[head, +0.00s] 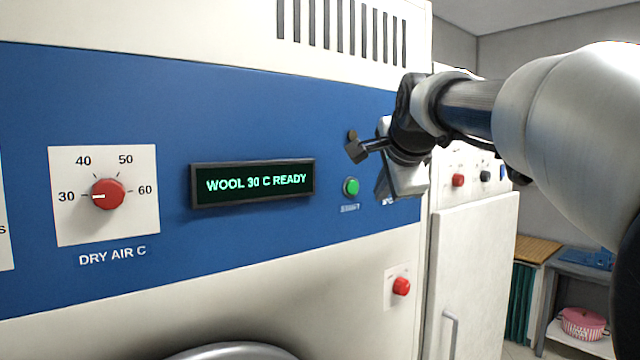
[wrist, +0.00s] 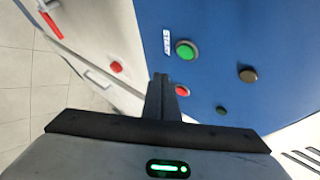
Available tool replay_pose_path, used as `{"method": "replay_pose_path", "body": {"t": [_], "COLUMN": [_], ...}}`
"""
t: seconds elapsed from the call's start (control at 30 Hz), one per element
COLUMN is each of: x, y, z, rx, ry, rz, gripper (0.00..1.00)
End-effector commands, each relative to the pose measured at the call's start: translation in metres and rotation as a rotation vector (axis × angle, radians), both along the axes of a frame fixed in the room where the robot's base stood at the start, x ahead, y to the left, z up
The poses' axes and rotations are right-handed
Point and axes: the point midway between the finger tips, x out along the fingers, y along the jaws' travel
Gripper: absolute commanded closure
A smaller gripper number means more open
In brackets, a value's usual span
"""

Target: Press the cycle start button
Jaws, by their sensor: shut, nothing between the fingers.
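The cycle start button is the green round button (head: 351,187) on the blue panel, right of the display, with a START label under it. It also shows in the wrist view (wrist: 185,50), uncovered and beside its label. My gripper (head: 357,150) is shut and empty; in the head view its dark fingertips appear just above the green button. In the wrist view the shut fingers (wrist: 159,80) point toward the panel, with their tips below and left of the green button in the picture. The fingers look apart from the button.
A red dial (head: 107,194) points at 30. A red button (wrist: 182,90) lies close beside my fingers, with a brown button (wrist: 248,75) and a dark one (wrist: 221,110) nearby. Another red button (head: 401,286) sits lower.

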Motion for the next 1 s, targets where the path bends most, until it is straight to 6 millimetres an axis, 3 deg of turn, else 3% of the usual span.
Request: {"method": "replay_pose_path", "body": {"t": [0.33,1.0], "x": [0.032,0.036], "y": [0.023,0.026], "z": [0.001,0.0], "rx": [-0.002,-0.001], "ry": [0.0,-0.001], "rz": [0.001,0.001], "gripper": [1.0,1.0]}}
